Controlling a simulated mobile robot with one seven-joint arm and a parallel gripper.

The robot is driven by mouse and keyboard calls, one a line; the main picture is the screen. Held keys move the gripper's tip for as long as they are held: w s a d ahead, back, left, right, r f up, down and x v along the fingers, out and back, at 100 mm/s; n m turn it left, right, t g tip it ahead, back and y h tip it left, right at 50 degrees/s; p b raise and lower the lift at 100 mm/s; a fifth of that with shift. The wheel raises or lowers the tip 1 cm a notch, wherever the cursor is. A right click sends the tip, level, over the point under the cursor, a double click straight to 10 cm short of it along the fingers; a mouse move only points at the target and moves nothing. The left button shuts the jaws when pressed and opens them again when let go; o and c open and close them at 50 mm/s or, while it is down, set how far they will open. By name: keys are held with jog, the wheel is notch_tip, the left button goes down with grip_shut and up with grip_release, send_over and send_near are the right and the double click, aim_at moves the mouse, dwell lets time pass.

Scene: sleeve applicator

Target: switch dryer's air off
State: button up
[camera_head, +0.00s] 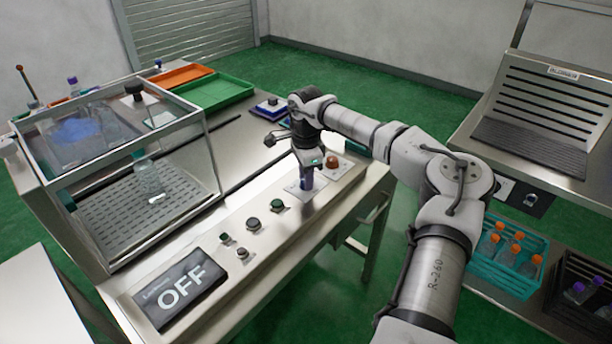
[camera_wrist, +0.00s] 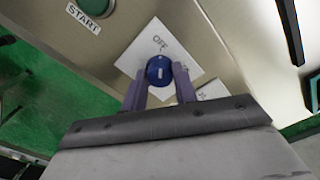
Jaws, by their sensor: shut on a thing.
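A blue round knob (camera_wrist: 159,68) with a short white mark sits on a white plate (camera_wrist: 186,32) in the wrist view. The plate reads OFF just above the knob; another marking at its lower right is mostly hidden by a finger. The white mark runs roughly up and down in the picture. My gripper (camera_wrist: 160,80) has its two purple-grey fingers shut on the knob, one on each side. In the head view my gripper (camera_head: 306,181) points down at the console's right part and hides the knob.
A black display (camera_head: 181,288) reading OFF lies at the console's near left. Dark and green buttons (camera_head: 252,224) line the console, and an orange-red dome (camera_head: 332,161) stands close right of my gripper. A clear-walled box (camera_head: 185,150) stands at the left.

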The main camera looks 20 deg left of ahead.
jog(key=o, duration=1)
jog(key=shift+c, duration=0.2)
notch_tip(320, 180, up, 14)
jog(key=b, duration=0.2)
jog(key=shift+f, duration=0.1)
